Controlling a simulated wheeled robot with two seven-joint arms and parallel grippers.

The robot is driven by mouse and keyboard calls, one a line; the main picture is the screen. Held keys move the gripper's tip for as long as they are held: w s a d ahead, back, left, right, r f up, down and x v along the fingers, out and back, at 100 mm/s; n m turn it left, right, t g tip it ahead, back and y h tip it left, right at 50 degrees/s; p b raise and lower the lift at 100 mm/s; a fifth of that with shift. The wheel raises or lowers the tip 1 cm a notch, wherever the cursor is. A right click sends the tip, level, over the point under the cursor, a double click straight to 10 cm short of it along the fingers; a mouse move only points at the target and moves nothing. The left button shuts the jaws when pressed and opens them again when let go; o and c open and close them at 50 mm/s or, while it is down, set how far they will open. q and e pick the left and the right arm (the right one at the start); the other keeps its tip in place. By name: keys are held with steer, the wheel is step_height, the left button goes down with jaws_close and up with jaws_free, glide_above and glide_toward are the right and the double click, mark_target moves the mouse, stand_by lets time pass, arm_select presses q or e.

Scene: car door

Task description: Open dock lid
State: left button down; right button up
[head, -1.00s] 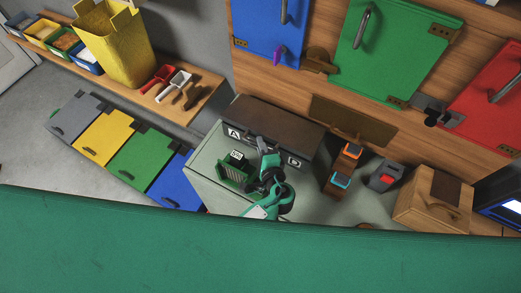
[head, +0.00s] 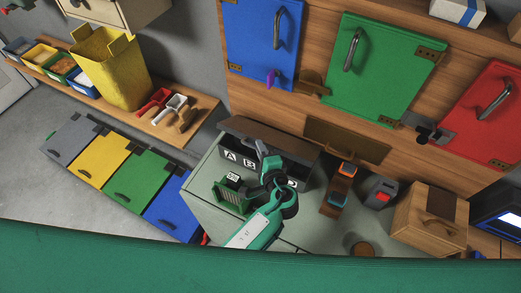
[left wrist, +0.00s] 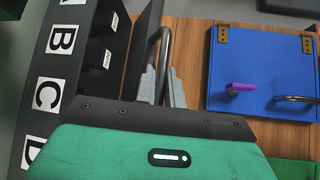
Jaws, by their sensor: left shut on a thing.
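The dock (head: 228,167) is a dark box with white letter labels, on a pale counter. Its dark brown lid (head: 240,126) is tilted up, with a dark gap below it. In the left wrist view the dock front (left wrist: 37,100) shows labels B and C, and the lid (left wrist: 149,38) stands as a dark panel beside a curved metal handle (left wrist: 167,45). My left gripper (head: 262,148) is at the dock's front, and its grey fingers (left wrist: 162,86) are shut on the handle. My arm hides part of the dock front. My right gripper is not in view.
A green rack (head: 230,198) stands just left of my left arm. Blue (head: 262,40), green and red doors are on the wall behind.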

arm_select(q)
steer(key=c, duration=1.5)
jaws_free()
steer(key=shift+s, duration=0.1)
steer(key=shift+s+d+b, duration=0.15)
steer(key=shift+s+b, duration=0.1)
steer(key=shift+b, duration=0.05)
steer(key=b+v, duration=0.4)
steer(key=v, duration=0.9)
steer(key=shift+b, duration=0.4)
steer(key=shift+r, duration=0.1)
